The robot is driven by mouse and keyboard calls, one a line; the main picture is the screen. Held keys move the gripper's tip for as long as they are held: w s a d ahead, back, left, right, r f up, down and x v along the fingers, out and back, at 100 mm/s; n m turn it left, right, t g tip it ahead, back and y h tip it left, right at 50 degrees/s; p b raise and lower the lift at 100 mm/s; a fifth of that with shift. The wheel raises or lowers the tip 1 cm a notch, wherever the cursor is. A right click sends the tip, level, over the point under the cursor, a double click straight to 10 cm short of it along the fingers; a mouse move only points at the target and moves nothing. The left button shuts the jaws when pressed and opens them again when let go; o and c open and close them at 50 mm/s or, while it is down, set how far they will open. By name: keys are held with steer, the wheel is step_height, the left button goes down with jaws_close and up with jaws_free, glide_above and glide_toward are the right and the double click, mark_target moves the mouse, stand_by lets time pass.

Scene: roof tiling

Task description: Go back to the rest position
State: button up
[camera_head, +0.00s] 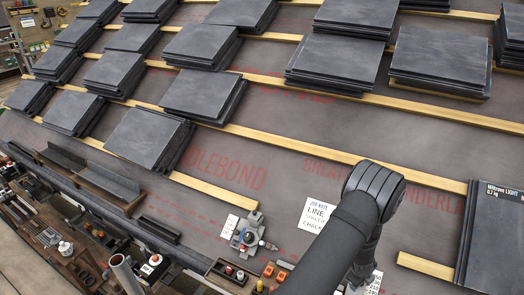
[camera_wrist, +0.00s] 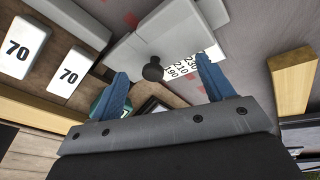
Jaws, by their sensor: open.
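My gripper (camera_wrist: 162,66) shows in the wrist view as two blue fingers, spread apart with nothing held between them. A round black knob (camera_wrist: 152,71) on a pale grey block (camera_wrist: 185,20) lies in line with the gap. I cannot tell how far it is from the fingertips. A white card with numbers (camera_wrist: 190,65) lies partly behind the right finger. In the head view my dark arm reaches in from the bottom, and its gripper is hidden behind the arm at lower right.
Stacks of dark slates (camera_head: 340,62) lie along wooden battens (camera_head: 290,142) on the roof. More slates (camera_head: 492,240) stand at right. A grey tool (camera_head: 248,234) sits at a batten end. A cluttered bench (camera_head: 90,225) fills lower left. The middle membrane (camera_head: 270,165) is clear.

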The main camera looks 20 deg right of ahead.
steer(key=o, duration=0.5)
steer(key=shift+s+a+r+n, duration=0.2)
steer(key=shift+s+r+n, duration=0.2)
steer(key=shift+n, duration=0.5)
steer(key=s+a+r+n+t+h, duration=0.1)
steer(key=s+a+r+n+t, duration=0.25)
steer(key=n, duration=0.75)
steer(key=s+a+r+n, duration=0.35)
steer(key=r+n, duration=0.35)
steer(key=n, duration=0.4)
steer(key=x, duration=0.6)
steer(key=w+x, duration=0.1)
steer(key=x, duration=0.2)
steer(key=shift+w+a+f, duration=0.15)
steer(key=shift+a+f, duration=0.05)
steer(key=v, duration=1)
